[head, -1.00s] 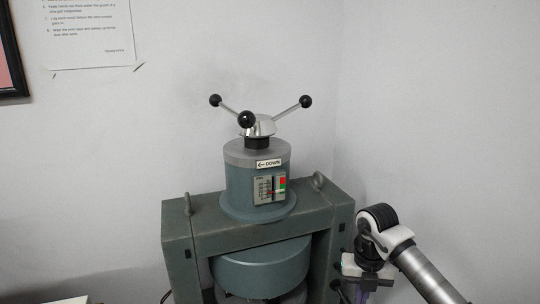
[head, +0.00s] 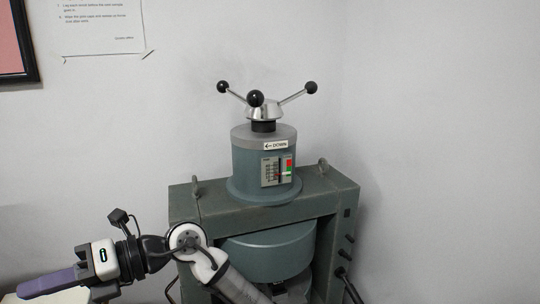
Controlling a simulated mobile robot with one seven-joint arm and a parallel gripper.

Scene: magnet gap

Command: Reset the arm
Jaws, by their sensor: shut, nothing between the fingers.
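My gripper (head: 32,287) is at the lower left, to the left of the magnet frame. Its purple fingers point left and are shut with nothing between them. My arm comes up from the bottom edge, in front of the magnet's left side, and bends left at the wrist. The grey-green magnet (head: 178,227) stands in the middle. On its top cylinder (head: 247,163) sit a three-armed handwheel (head: 264,110) with black knobs, a "DOWN" arrow label and a small scale (head: 277,171) with red and green marks. My gripper is clear of the handwheel. The gap below is partly hidden.
A pale surface (head: 70,296) lies at the bottom left, just under my gripper. Two lifting eyes stand on the frame's top, and black knobs (head: 350,238) stick out on its right side. The wall behind carries a notice (head: 100,28) and a framed picture. Space right of the magnet looks clear.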

